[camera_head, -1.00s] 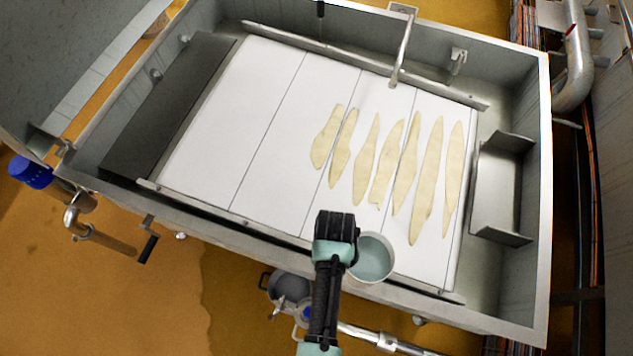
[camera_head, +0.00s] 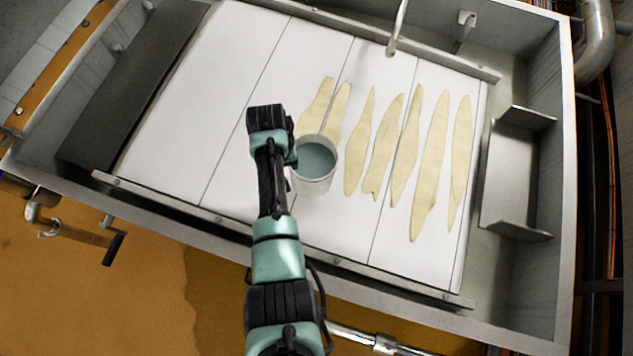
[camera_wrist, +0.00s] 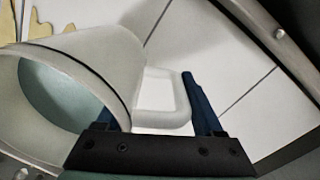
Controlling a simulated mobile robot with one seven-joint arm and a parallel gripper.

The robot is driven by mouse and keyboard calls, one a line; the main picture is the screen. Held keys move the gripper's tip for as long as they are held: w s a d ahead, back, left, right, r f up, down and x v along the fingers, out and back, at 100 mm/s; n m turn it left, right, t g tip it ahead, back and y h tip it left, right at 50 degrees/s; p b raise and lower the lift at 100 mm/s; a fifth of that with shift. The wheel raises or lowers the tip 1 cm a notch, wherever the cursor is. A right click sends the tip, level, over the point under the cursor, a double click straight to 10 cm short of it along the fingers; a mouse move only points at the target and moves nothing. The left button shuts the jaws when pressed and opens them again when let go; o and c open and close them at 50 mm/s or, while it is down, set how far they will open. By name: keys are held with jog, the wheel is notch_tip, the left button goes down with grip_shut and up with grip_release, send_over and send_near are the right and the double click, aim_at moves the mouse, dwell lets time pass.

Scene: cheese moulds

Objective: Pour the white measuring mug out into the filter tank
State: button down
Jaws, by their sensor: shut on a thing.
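The white measuring mug (camera_head: 316,165) is in my gripper (camera_head: 290,150), held over the filter tank's white panels in the head view. It looks about upright and holds a grey-green liquid. In the wrist view the mug (camera_wrist: 110,58) fills the left side, and my gripper's blue fingers (camera_wrist: 160,105) are on either side of its white handle (camera_wrist: 163,98). The filter tank (camera_head: 535,75) is a large grey metal basin with white panels on its floor. My gripper's fingertips are hidden in the head view.
Several pale yellow, elongated patches (camera_head: 432,165) lie on the white panels, some close by the mug. A metal bracket (camera_head: 517,175) stands at the tank's right end, and a thin pipe (camera_head: 397,30) reaches in at the back. A dark plate (camera_head: 135,85) lies at the left.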

jog(key=shift+n, duration=0.5)
jog(key=w+b, duration=0.1)
jog(key=w+a+f+b, duration=0.1)
jog(key=w+b, duration=0.1)
jog(key=w+a+b, duration=0.1)
jog(key=w, duration=0.1)
jog(key=shift+w+a+f, duration=0.1)
jog(key=shift+w+f, duration=0.1)
jog(key=shift+w+a+r+h+b, duration=0.2)
jog(key=shift+w+h+b, duration=0.1)
jog(key=shift+w+b, duration=0.25)
jog(key=shift+s+r+p, duration=0.1)
jog(key=shift+p, duration=0.2)
jog(key=s+d+r+t+y+p, duration=0.1)
jog(key=s+r+t+y+p, duration=0.1)
jog(key=r+t+p, duration=0.4)
jog(key=s+t+p, duration=0.1)
jog(key=t, duration=0.2)
jog(key=shift+s+y+p, duration=0.2)
jog(key=shift+y+p, duration=0.15)
jog(key=shift+y, duration=0.05)
jog(key=shift+s+r+t+y+b, duration=0.1)
jog(key=shift+r+t+y+b, duration=0.4)
jog(key=shift+r+t+b, duration=1.05)
jog(key=shift+s+d+r+t+y+b, duration=0.15)
jog(key=shift+t+b, duration=0.35)
jog(key=shift+b, duration=0.5)
jog(key=shift+s+a+r+t+y+b, duration=0.15)
jog(key=shift+t+b, duration=0.3)
jog(key=shift+b, duration=0.5)
